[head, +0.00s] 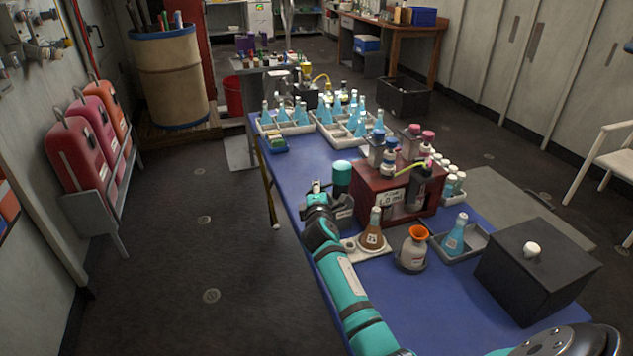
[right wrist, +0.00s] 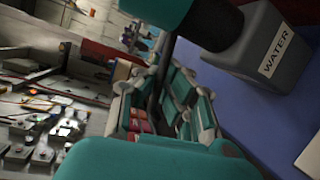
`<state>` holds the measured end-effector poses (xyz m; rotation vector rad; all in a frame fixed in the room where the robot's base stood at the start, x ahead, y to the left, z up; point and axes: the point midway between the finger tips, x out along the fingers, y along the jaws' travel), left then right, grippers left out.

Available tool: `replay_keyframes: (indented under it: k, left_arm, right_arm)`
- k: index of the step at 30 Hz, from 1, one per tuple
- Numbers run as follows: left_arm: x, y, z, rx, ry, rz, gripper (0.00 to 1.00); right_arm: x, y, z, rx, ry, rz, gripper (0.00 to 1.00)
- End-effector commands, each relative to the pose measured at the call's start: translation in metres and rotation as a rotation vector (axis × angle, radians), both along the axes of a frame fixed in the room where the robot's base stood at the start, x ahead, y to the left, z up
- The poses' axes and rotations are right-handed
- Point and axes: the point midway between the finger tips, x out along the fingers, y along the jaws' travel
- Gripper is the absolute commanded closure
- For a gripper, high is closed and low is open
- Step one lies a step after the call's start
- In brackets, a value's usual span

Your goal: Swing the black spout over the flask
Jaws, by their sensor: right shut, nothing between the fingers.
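A grey box labelled WATER (right wrist: 274,52) fills the upper right of the right wrist view, with a black collar and teal body above it. In the head view it is the unit with a teal bottle (head: 342,177). A thin dark rod (right wrist: 158,78), likely the black spout, passes by my right fingers in the wrist view; I cannot tell whether they touch. The spout is not clear in the head view. My right gripper (head: 318,189) is shut and empty, left of the unit. My left gripper is out of view.
A grey bottle with an orange funnel (head: 413,250), a blue flask (head: 455,236) in a tray and a black box (head: 536,268) stand to the right. A dark red rack (head: 372,182) is right of the unit. Racks of blue flasks (head: 345,125) stand farther back.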

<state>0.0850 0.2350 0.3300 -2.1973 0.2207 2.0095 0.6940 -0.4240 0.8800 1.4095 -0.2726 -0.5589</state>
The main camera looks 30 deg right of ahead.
Motion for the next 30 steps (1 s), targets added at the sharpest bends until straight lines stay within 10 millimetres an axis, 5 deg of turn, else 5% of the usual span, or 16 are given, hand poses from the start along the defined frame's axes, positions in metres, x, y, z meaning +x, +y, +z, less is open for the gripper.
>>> replay_keyframes:
  k: [3,12,19,30]
  left_arm:
    - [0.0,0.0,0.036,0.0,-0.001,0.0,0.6]
    - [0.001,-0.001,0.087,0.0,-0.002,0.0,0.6]
    - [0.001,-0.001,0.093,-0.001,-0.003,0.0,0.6]
    - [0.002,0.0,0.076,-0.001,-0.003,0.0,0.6]
  right_arm:
    - [-0.008,-0.001,0.01,-0.01,0.009,0.082,1.0]
    - [-0.028,-0.003,0.007,-0.012,0.011,0.357,1.0]
    - [-0.042,-0.008,0.001,-0.01,0.009,0.563,1.0]
    - [-0.057,-0.015,-0.002,-0.006,0.004,0.794,1.0]
